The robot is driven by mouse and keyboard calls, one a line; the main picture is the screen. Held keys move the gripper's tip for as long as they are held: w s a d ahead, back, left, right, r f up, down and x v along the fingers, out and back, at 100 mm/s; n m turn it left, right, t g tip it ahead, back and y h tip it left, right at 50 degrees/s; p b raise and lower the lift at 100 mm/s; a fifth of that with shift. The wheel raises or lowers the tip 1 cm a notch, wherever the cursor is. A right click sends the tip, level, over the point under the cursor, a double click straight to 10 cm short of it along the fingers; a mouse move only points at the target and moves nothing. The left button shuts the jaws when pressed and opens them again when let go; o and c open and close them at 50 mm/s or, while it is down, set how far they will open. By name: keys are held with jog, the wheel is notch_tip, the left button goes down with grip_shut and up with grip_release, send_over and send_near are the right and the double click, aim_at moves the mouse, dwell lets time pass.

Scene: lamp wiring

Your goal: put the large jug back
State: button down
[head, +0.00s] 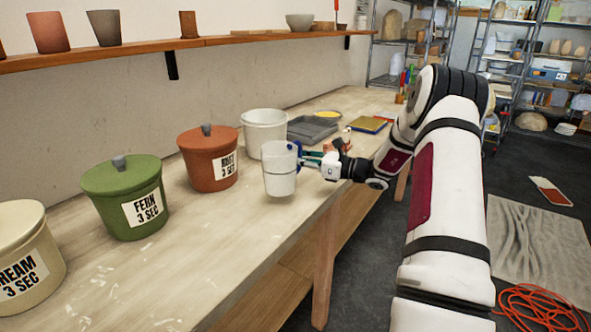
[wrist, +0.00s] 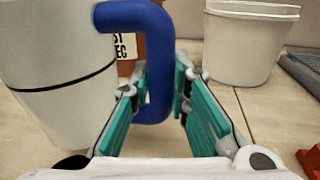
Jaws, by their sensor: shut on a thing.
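The large jug is a white, slightly translucent vessel (head: 279,172) with a blue handle (wrist: 155,60); its body also fills the left of the wrist view (wrist: 55,75). It is upright near the front edge of the workbench. I cannot tell whether its base touches the bench. My gripper (head: 308,160) reaches in from the right and is shut on the handle. In the wrist view its green-padded fingers (wrist: 160,95) stand on either side of the handle.
The workbench (head: 200,265) holds a white bucket (head: 264,130), a red-brown lidded crock (head: 208,160), a green lidded crock (head: 122,200) and a cream crock (head: 25,255). Grey trays (head: 312,130) lie behind. A wall shelf (head: 150,52) runs above. Bare bench lies in front of the crocks.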

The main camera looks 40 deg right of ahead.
jog(key=shift+w, duration=0.55)
jog(key=shift+f, duration=1.75)
jog(key=shift+f, duration=0.1)
jog(key=c, duration=1.5)
grip_release()
jog(key=v, duration=1.2)
